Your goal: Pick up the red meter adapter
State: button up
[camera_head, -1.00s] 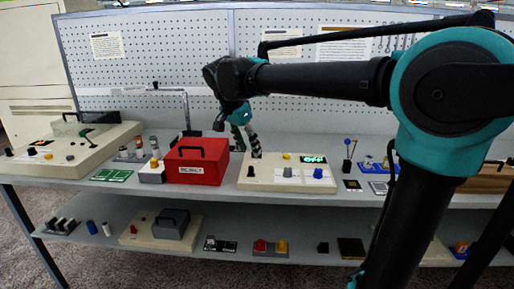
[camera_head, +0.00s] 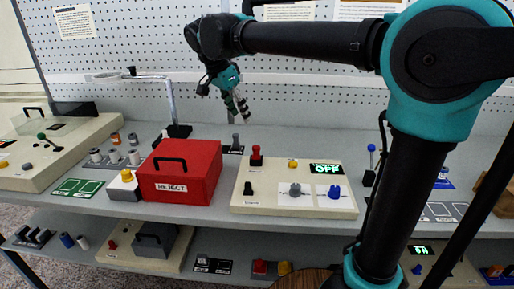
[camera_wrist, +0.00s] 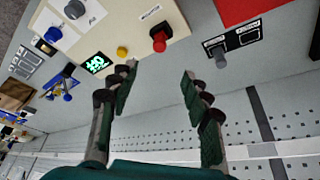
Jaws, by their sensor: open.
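A red piece with a dark base, which looks like the meter adapter (camera_head: 256,156), stands upright at the back left of a beige panel (camera_head: 238,192). In the wrist view the red adapter (camera_wrist: 159,42) lies just beyond the gap between my fingertips, with a small label beside it. My gripper (camera_head: 240,108) hangs above the bench, up and to the left of the adapter in the head view. In the wrist view my gripper (camera_wrist: 158,76) has its fingers spread, with nothing between them.
A red REJECT box (camera_head: 181,172) stands close left of the panel. A grey peg on a dark plate (camera_head: 235,145) is behind, between them. The panel carries a yellow button (camera_head: 293,163), grey and blue knobs, and a lit display (camera_head: 326,169). A pegboard (camera_head: 300,97) rises behind.

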send_near(255, 147)
jog(key=x, duration=0.5)
jog(key=shift+w+f, duration=0.1)
jog(key=shift+w, duration=0.2)
jog(key=shift+x, duration=2.85)
jog(key=shift+s+d, duration=0.1)
jog(key=shift+s, duration=0.05)
grip_shut()
